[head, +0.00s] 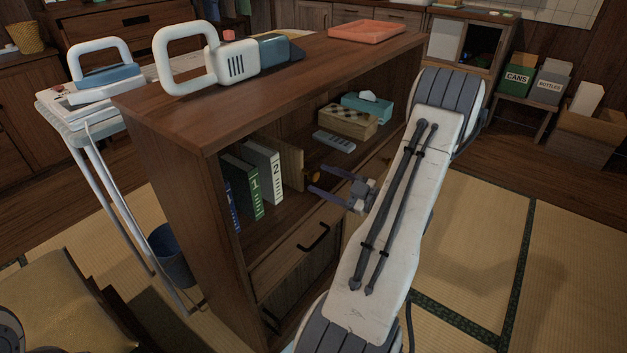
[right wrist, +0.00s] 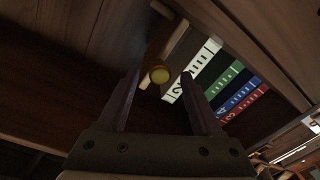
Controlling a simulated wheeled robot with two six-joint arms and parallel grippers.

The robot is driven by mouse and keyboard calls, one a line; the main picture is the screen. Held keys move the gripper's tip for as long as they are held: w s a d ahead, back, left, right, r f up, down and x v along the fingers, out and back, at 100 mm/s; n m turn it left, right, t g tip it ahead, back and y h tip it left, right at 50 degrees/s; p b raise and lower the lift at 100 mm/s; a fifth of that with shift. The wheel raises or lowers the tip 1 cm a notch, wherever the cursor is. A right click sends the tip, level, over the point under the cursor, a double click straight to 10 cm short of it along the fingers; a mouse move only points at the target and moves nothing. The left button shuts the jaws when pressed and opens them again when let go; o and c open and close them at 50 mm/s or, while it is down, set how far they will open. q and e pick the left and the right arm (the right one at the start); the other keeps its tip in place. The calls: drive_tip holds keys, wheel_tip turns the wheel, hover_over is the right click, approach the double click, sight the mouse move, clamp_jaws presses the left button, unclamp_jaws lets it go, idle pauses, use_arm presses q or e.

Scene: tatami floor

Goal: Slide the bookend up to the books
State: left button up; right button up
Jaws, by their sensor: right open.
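The wooden bookend (head: 292,165) stands upright on the open shelf, to the right of the books, with a round knob (head: 314,177) on its right side. The white book (head: 268,165) marked 2 is nearest to it, then the green book (head: 247,188) marked 1. In the right wrist view the bookend (right wrist: 164,42) and its yellowish knob (right wrist: 160,74) show beside the white book (right wrist: 194,72), with a narrow dark gap between. My right gripper (head: 317,180) is open, its fingertips on either side of the knob in view; contact is unclear. My left gripper is out of view.
The bookcase (head: 180,180) has a top board above the shelf and a drawer (head: 295,250) below. Blue and red books (right wrist: 248,112) stand beyond the green one.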

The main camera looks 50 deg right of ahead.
sight(317, 177)
drive_tip(key=shift+w+a+b, duration=0.15)
drive_tip(key=shift+w, duration=0.7)
drive_tip(key=shift+w+a+b, duration=0.1)
drive_tip(key=shift+w+b, duration=0.05)
drive_tip(key=shift+w, duration=0.7)
clamp_jaws()
